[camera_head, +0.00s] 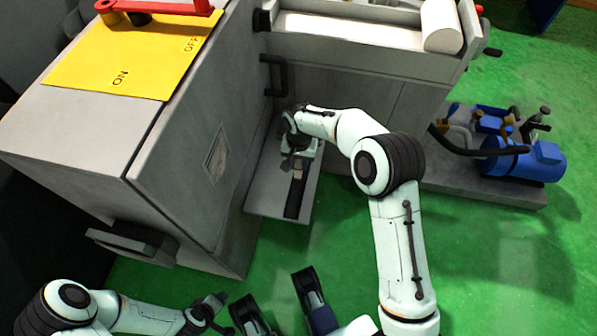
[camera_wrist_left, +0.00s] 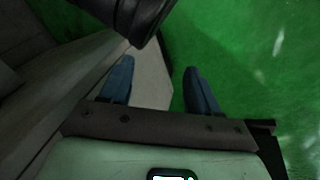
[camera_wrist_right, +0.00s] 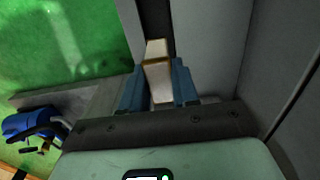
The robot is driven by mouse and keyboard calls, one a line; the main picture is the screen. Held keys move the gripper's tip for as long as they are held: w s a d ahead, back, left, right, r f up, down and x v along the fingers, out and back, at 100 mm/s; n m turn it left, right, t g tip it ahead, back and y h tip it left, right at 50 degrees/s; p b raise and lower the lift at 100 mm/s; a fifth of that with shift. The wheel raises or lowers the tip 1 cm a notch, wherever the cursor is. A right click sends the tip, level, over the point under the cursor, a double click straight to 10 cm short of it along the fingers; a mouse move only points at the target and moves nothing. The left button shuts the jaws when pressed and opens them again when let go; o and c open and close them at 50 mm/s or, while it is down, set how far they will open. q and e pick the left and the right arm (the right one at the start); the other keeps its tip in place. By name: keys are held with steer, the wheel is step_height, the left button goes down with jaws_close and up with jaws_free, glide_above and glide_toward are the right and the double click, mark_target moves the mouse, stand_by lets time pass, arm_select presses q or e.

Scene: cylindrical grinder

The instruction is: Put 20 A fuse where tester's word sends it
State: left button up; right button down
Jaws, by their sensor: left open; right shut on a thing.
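My right gripper (camera_wrist_right: 158,85) is shut on a pale block-like fuse (camera_wrist_right: 156,62) with brassy edges. Its rating cannot be read. In the head view my right gripper (camera_head: 299,167) is over a grey ledge (camera_head: 268,203) at the foot of the machine, near a dark strip (camera_head: 292,199) on it. The strip (camera_wrist_right: 155,18) shows beyond the fuse in the right wrist view. My left gripper (camera_wrist_left: 160,85) is open and empty, low at the lower left in the head view (camera_head: 219,309). I cannot make out a tester or any word from it.
A grey cabinet (camera_head: 80,130) with a yellow top panel (camera_head: 140,60) and red handle (camera_head: 165,7) fills the left. A grey box (camera_head: 132,241) juts from its front. A blue motor pump (camera_head: 515,160) stands at right. Green floor (camera_head: 480,260) is open at lower right.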

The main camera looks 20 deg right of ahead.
mark_target(299, 172)
arm_select(q)
steer(key=s+f, duration=0.1)
steer(key=s+f+g+b, duration=0.1)
steer(key=s, duration=0.1)
steer(key=shift+a+f, duration=0.2)
steer(key=shift+f, duration=0.1)
arm_select(e)
step_height(299, 172, down, 6)
steer(key=shift+r, duration=0.15)
steer(key=shift+f+b, duration=0.2)
steer(key=shift+b, duration=0.1)
steer(key=c, duration=0.8)
jaws_free()
steer(key=shift+c, duration=0.2)
arm_select(q)
steer(key=shift+s+f, duration=0.1)
arm_select(e)
steer(key=shift+r, duration=0.1)
